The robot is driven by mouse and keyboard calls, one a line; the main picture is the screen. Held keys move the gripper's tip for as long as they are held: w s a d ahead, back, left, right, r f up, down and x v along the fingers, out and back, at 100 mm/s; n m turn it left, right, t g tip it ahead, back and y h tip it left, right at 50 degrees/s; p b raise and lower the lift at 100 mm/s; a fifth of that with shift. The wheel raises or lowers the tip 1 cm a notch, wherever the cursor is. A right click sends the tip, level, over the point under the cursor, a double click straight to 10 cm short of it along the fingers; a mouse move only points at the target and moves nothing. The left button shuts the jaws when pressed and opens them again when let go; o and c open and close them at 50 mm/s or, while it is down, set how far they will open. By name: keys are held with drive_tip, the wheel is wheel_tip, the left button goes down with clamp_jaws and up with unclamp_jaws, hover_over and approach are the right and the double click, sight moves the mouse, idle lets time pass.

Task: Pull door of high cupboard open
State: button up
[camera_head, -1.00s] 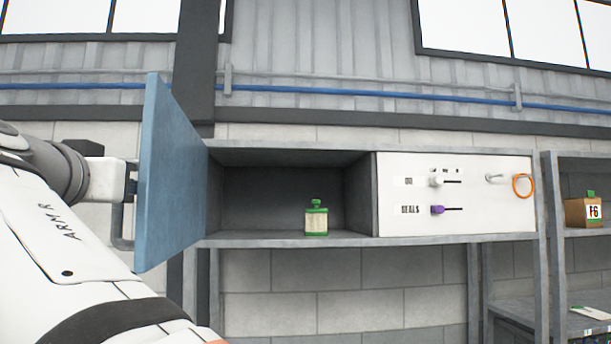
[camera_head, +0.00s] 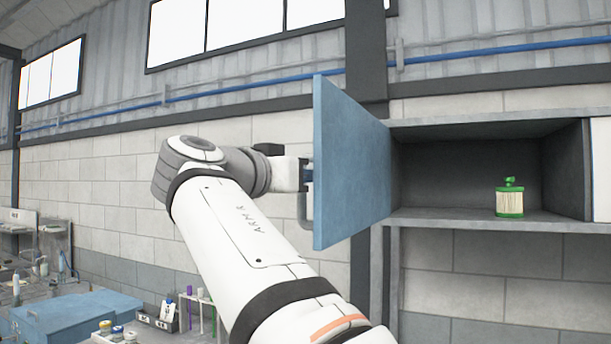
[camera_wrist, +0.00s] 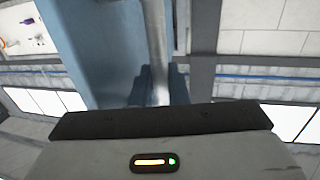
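The blue cupboard door (camera_head: 345,165) stands wide open, swung out from the left side of the high cupboard. The cupboard's dark interior (camera_head: 450,175) is exposed. A grey bar handle (camera_head: 305,208) is on the door's outer face, and in the wrist view the handle (camera_wrist: 156,40) runs up from between my fingers. My gripper (camera_head: 307,174) is at the handle, left of the door. In the wrist view my gripper (camera_wrist: 159,86) has blue fingers close on both sides of the bar and looks shut on it. The fingertips are partly hidden.
A green-and-cream container (camera_head: 509,200) stands on the cupboard floor. A blue case (camera_head: 75,312) and small bottles are on a bench at lower left. A white panel (camera_wrist: 25,30) shows in the wrist view.

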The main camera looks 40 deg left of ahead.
drive_tip(key=shift+o, duration=0.6)
drive_tip(key=shift+w, duration=0.2)
drive_tip(key=s+b, duration=0.1)
drive_tip(key=s, duration=0.6)
drive_tip(key=shift+s+b, duration=0.4)
drive_tip(key=shift+f, duration=0.15)
